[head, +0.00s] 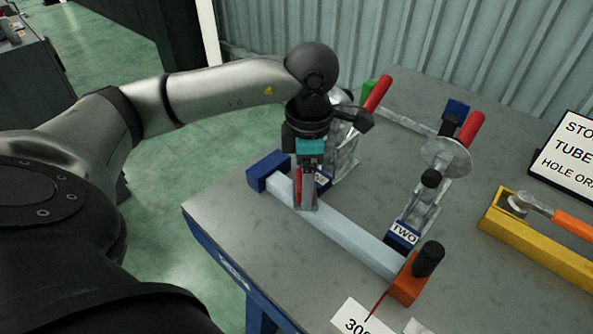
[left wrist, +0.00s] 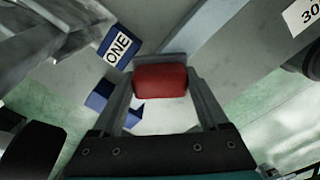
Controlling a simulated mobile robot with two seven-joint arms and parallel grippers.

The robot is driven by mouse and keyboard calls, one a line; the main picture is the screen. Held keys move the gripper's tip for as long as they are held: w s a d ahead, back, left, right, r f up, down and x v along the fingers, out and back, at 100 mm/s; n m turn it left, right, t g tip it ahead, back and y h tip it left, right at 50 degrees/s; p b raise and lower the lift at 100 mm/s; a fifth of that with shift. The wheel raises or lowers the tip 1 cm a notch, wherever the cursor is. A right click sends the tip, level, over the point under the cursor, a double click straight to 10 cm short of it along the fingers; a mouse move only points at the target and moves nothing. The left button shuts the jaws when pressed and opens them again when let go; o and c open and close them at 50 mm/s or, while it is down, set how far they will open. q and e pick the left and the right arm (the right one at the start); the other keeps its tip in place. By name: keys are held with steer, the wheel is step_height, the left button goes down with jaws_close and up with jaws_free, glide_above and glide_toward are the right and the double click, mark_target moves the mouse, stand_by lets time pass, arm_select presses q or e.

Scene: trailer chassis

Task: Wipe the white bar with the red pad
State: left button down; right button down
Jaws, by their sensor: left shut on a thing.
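The white bar (head: 345,230) lies diagonally on the grey table, between a blue block at its far left end and an orange block at its near right end. My left gripper (head: 306,205) points down over the far left part of the bar. It is shut on the red pad (left wrist: 160,81), which sits between both fingers in the left wrist view. The bar (left wrist: 207,38) runs beneath the pad there. The fingers hide most of the pad in the head view, and I cannot tell whether it touches the bar. My right gripper is not in view.
A blue block (head: 265,170) and an orange block with a black knob (head: 405,285) bound the bar. Red-handled toggle clamps (head: 447,160) stand behind it, beside labels ONE (left wrist: 118,45) and TWO (head: 403,234). A yellow fixture (head: 540,245) lies right. The table's left edge is close.

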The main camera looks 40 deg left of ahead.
arm_select(q)
steer(key=shift+s+d+f, duration=0.1)
steer(key=shift+s+d, duration=0.1)
steer(key=shift+d, duration=0.85)
steer(key=shift+s+d+f, duration=0.1)
steer(key=shift+s+d, duration=0.05)
steer(key=shift+d, duration=0.9)
steer(key=shift+r+p, duration=0.15)
steer(key=shift+p, duration=0.2)
step_height(320, 180, up, 6)
steer(key=p, duration=0.4)
steer(key=shift+w, duration=0.15)
steer(key=shift+a+r, duration=0.1)
step_height(320, 180, up, 3)
steer(key=shift+f+p, duration=0.1)
steer(key=shift+p, duration=1.1)
